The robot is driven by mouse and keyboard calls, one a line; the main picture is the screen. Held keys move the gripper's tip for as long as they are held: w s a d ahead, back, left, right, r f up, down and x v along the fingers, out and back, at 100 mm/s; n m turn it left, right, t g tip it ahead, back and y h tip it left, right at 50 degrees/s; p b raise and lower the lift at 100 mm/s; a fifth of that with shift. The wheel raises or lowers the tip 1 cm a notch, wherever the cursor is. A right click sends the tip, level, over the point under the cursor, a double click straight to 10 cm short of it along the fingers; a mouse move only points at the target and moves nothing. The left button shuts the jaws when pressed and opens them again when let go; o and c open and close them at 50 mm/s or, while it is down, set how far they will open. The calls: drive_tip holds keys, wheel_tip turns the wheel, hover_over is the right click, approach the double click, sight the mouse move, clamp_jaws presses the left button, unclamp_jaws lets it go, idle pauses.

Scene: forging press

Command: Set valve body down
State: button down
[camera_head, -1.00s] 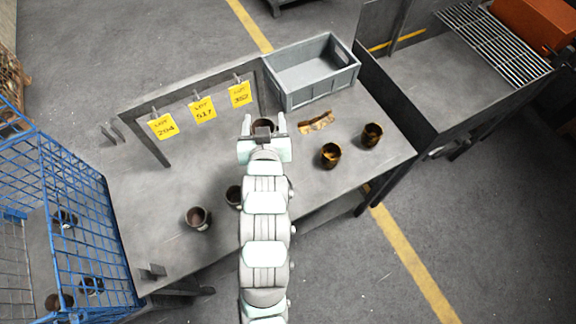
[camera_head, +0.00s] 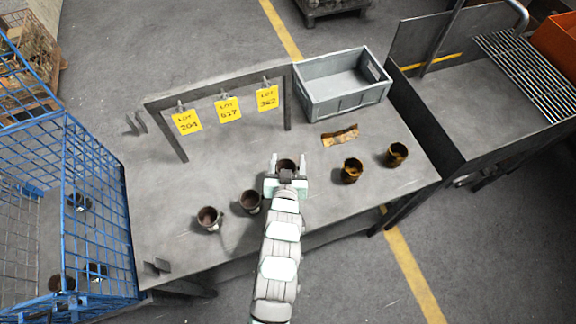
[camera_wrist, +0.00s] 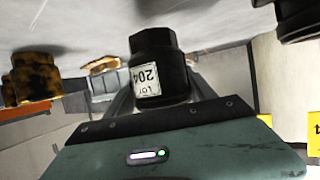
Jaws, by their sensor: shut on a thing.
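My gripper (camera_head: 286,162) is shut on a dark valve body (camera_head: 286,167) over the middle of the grey table (camera_head: 185,245). The wrist view shows this valve body (camera_wrist: 160,62) close up between the fingers, with a white "LOT 204" label on its side. Its far end is close to the table surface; I cannot tell whether it touches. Two more dark valve bodies stand to the left, one nearer (camera_head: 250,202) and one farther (camera_head: 209,218). Two mottled yellow-brown bodies stand to the right, one (camera_head: 351,171) left of the other (camera_head: 396,154).
Yellow cards "LOT 204" (camera_head: 187,121), "517" (camera_head: 228,109) and "362" (camera_head: 266,98) hang from a rail behind. A grey bin (camera_head: 345,103) and brownish scrap (camera_head: 340,135) lie back right. A blue wire cage (camera_head: 95,210) holds several dark bodies at left.

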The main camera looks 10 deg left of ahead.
sight(288, 167)
drive_tip(key=shift+f, duration=1.45)
drive_tip(key=shift+f, duration=0.2)
drive_tip(key=shift+c, duration=1.6)
unclamp_jaws()
